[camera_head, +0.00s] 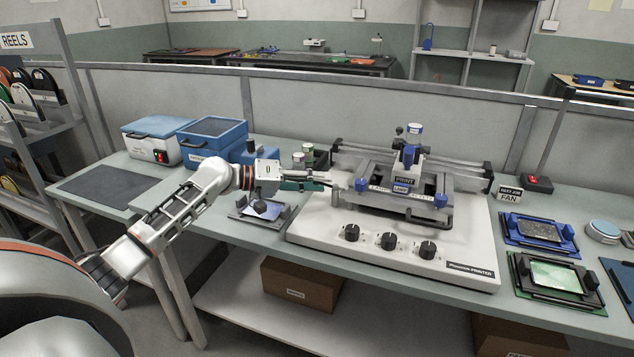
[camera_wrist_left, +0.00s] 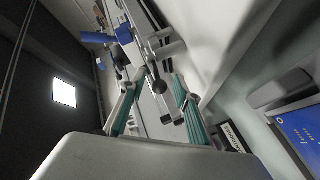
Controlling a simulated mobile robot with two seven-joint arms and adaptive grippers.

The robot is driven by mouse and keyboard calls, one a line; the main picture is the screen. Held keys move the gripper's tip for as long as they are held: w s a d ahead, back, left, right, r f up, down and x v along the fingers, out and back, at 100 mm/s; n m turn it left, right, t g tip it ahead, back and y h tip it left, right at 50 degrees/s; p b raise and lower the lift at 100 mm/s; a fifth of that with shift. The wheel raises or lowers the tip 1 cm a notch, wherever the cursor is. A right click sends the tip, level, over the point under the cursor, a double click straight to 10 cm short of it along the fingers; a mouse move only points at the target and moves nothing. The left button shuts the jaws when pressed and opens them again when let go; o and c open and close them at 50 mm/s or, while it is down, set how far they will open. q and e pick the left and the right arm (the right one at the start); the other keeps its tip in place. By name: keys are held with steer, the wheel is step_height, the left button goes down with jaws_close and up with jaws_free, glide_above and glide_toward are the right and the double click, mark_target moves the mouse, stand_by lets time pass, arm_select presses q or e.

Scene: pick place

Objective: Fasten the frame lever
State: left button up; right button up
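The solder printer (camera_head: 390,240) is a white base with knobs along its front. Its frame (camera_head: 405,195) lies level above the base, with blue clamp knobs and a blue-topped print head (camera_head: 408,165). My left gripper (camera_head: 326,180) is at the left side of the frame. In the wrist view its two teal fingers (camera_wrist_left: 156,108) are spread apart, with a gap between them. A thin lever with a dark ball knob (camera_wrist_left: 160,87) shows in line with that gap; I cannot tell if the fingers touch it. In the head view the gripper hides this spot. My right gripper is not in view.
Left of the printer stand a small board fixture (camera_head: 262,212), blue bins (camera_head: 212,135) and a white box with a red switch (camera_head: 152,148). The grey mat (camera_head: 98,187) is bare.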

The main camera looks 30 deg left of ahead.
arm_select(q)
steer(key=shift+a, duration=0.1)
steer(key=v, duration=1.2)
steer(key=shift+s+f, duration=0.1)
steer(key=shift+f, duration=0.05)
stand_by(0.4)
